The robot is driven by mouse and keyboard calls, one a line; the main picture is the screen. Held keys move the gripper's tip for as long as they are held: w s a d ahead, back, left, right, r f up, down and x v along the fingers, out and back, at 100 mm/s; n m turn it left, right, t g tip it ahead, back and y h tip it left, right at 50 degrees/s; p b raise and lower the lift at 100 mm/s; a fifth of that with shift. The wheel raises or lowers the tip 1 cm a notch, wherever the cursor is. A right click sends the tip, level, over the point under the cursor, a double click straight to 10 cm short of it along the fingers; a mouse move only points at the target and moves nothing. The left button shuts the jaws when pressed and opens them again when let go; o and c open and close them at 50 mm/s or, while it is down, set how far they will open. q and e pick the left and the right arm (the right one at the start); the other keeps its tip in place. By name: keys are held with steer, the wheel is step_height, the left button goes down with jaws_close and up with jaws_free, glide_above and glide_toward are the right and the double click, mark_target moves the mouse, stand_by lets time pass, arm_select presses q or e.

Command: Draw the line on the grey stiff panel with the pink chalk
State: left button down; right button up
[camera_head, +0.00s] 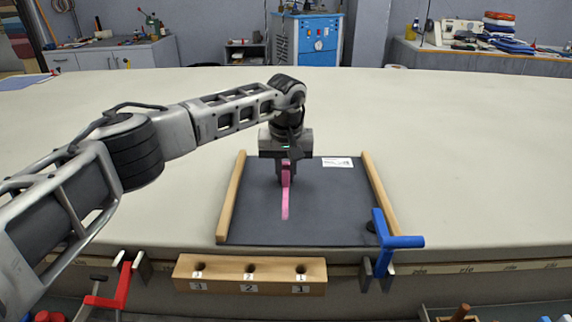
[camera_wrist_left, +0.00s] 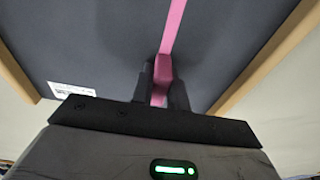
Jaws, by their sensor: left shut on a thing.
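The grey stiff panel (camera_head: 335,215) lies flat on the cloth table between two wooden strips. My left gripper (camera_head: 286,178) is above the panel's middle left part, pointing down, and is shut on the pink chalk (camera_head: 286,174). The chalk also shows between the fingers in the left wrist view (camera_wrist_left: 160,97). A pink line (camera_head: 285,212) runs on the panel from the chalk toward the panel's near edge; it also shows in the left wrist view (camera_wrist_left: 174,25). The chalk's tip is hidden or too small to tell whether it touches the panel. My right gripper is not in view.
Wooden strips flank the panel on the left (camera_head: 232,196) and right (camera_head: 380,192). A blue clamp (camera_head: 392,243) grips the near right corner. A wooden block with numbered holes (camera_head: 250,275) is at the table's front edge. A red clamp (camera_head: 115,288) is left of it. The far table is clear.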

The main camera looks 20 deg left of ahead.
mark_target(285, 202)
arm_select(q)
steer(key=shift+s+d, duration=0.1)
steer(key=shift+s, duration=0.2)
steer(key=shift+s, duration=0.15)
steer(key=shift+s+d+p, duration=0.3)
steer(key=shift+s+p, duration=0.35)
steer(key=shift+s, duration=0.2)
steer(key=shift+s, duration=0.1)
steer(key=shift+s+d+p, duration=0.2)
steer(key=shift+s+p, duration=0.2)
steer(key=shift+s, duration=0.45)
steer(key=shift+s+d, duration=0.1)
steer(key=shift+s, duration=0.05)
steer(key=shift+s+d+p, duration=0.25)
steer(key=shift+s+p, duration=0.2)
steer(key=shift+s, duration=0.35)
steer(key=shift+s, duration=0.1)
